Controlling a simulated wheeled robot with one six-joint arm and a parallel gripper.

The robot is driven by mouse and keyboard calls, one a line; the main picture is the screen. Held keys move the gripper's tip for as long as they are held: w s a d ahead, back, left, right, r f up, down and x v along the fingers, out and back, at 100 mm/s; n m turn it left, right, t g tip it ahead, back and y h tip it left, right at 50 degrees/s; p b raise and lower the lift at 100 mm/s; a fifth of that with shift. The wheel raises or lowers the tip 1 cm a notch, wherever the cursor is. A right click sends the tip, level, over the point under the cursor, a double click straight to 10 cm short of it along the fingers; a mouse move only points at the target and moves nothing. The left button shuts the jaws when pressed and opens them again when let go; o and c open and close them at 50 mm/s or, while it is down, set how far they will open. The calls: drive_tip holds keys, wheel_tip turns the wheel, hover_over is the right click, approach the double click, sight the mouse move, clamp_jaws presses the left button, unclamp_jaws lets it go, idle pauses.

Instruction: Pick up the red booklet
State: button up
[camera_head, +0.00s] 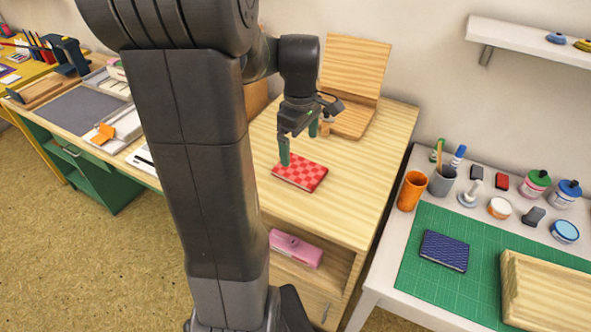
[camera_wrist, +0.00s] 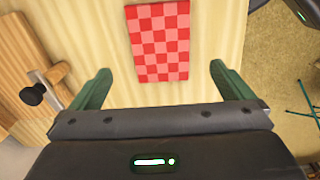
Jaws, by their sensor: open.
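The red booklet (camera_head: 300,173) has a red and pink checkered cover. It lies flat on the light wooden table near its front edge. In the wrist view the booklet (camera_wrist: 158,42) lies in the upper middle, beyond my fingertips and between their lines. My gripper (camera_head: 304,145) is above the table, over the far side of the booklet, with its two green fingers spread apart. In the wrist view my gripper (camera_wrist: 158,78) is open and empty. The exact height of the fingertips above the table is hard to tell.
A wooden stand (camera_head: 352,85) with an upright board is at the table's back. A pink case (camera_head: 297,248) sits on the shelf below. A white table (camera_head: 400,270) at right holds a green mat, a blue booklet (camera_head: 444,250), cups and jars. Bare tabletop surrounds the red booklet.

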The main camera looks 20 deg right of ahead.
sight(300, 169)
wheel_tip(300, 169, down, 8)
drive_tip(key=shift+s+r, duration=0.1)
drive_tip(key=shift+r, duration=0.15)
drive_tip(key=shift+c, duration=0.4)
drive_tip(key=c, duration=1)
